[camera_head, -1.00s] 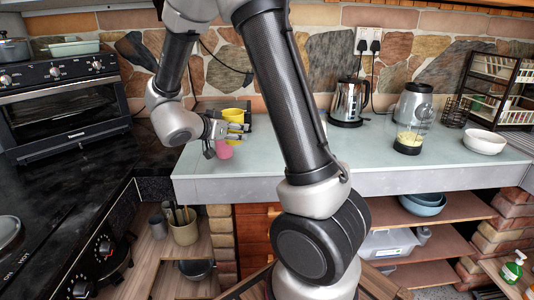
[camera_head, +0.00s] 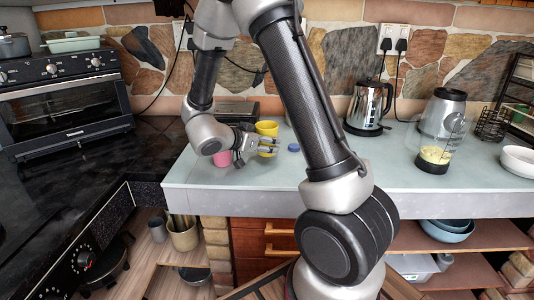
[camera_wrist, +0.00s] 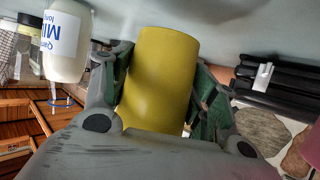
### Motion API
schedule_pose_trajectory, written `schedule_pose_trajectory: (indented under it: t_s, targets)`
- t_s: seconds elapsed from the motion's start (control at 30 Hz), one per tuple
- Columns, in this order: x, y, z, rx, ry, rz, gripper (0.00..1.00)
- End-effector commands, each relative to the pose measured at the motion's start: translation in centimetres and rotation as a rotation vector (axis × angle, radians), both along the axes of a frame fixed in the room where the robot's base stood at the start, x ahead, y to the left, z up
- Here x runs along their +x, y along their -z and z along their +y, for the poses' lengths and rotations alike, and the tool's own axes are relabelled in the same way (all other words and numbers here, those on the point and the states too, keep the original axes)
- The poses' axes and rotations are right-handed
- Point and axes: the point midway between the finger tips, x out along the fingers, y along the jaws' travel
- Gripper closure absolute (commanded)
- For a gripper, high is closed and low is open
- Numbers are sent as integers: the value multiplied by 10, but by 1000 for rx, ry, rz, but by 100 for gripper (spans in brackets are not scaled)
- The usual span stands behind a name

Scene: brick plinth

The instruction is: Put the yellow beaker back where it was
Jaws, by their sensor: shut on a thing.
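The yellow beaker (camera_head: 267,128) is between the fingers of my gripper (camera_head: 266,143), over the left part of the pale glass counter (camera_head: 215,178). In the wrist view the beaker (camera_wrist: 160,80) fills the space between both fingers, and my gripper is shut on it. The fingers cross its side in the head view. I cannot tell whether its base touches the counter. A pink cup (camera_head: 225,158) stands just left of the beaker, partly behind my wrist.
A blue round lid (camera_head: 293,147) lies right of my gripper. A kettle (camera_head: 369,105) and a blender (camera_head: 441,130) stand further right. A dark flat appliance (camera_head: 237,110) is behind the beaker. A milk bottle (camera_wrist: 65,40) shows in the wrist view. Front counter space is clear.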

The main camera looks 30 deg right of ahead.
Motion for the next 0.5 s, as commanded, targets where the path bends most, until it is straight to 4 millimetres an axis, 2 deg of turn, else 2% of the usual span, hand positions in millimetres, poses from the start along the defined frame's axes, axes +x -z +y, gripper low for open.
schedule_pose_trajectory:
  t_s: [0.1,0.23,0.5]
  targets:
    - [-1,20,0,-1,-1,6,69]
    - [0,37,0,0,-1,4,69]
    - [0,39,0,1,0,0,69]
